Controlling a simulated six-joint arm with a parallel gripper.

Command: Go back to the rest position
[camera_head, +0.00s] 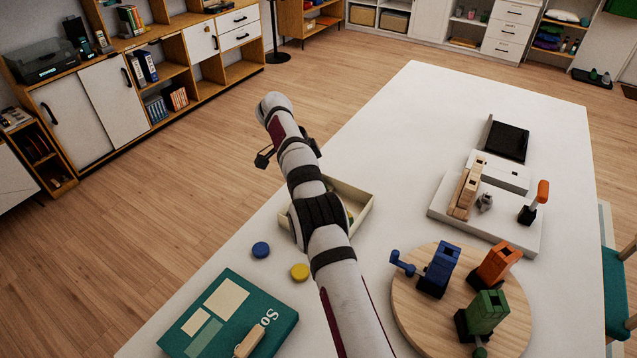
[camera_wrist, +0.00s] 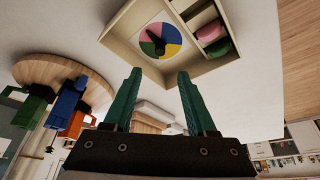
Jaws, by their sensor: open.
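My gripper (camera_wrist: 160,74) shows in the wrist view with two green fingers spread apart and nothing between them. In the head view my arm reaches over the white table (camera_head: 430,120), and the gripper is mostly hidden behind it. A cream open tray (camera_head: 366,207) lies on the table, partly hidden by my arm. The tray (camera_wrist: 118,36) also shows in the wrist view beyond the fingertips. It holds a colour wheel (camera_wrist: 171,34) of several colours, and a pink disc (camera_wrist: 202,17) and a green disc (camera_wrist: 218,47) in side compartments.
A blue disc (camera_head: 261,250), a yellow disc (camera_head: 300,272) and a green book (camera_head: 280,322) lie left of my arm. A round wooden board (camera_head: 410,318) right of it bears blue, orange and green devices. A white platform (camera_head: 440,208) stands behind. The table's far middle is clear.

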